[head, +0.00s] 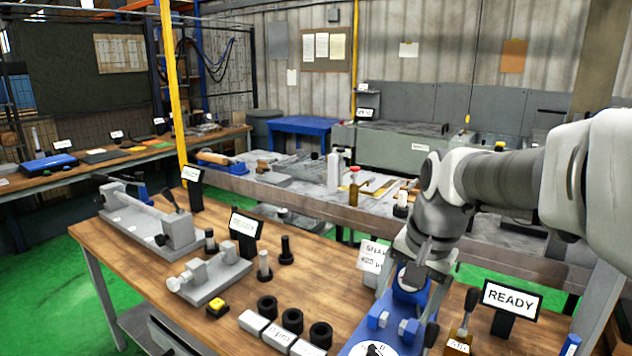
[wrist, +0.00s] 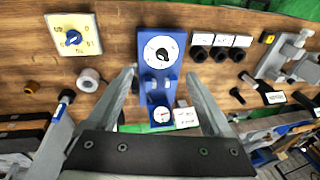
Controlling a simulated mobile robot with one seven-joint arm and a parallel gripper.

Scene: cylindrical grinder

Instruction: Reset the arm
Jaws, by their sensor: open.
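My arm reaches in from the right in the head view, and my gripper (head: 412,272) hangs over the blue gauge fixture (head: 388,325) near the front of the wooden bench. In the wrist view my gripper (wrist: 162,76) is open, with its two fingers apart on either side of the blue fixture (wrist: 158,100) as seen from above. Nothing is held between the fingers. The fixture has a white dial at one end and a smaller red-needled gauge. Whether the fingers touch the fixture cannot be told.
The wooden bench (head: 130,240) carries a grey bench-centre fixture (head: 150,222), a smaller grey fixture (head: 208,278), black rings (head: 292,320) and READY signs (head: 510,299). A yellow plate with a blue knob (wrist: 73,36) lies left in the wrist view. The grinder (head: 310,200) stands behind.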

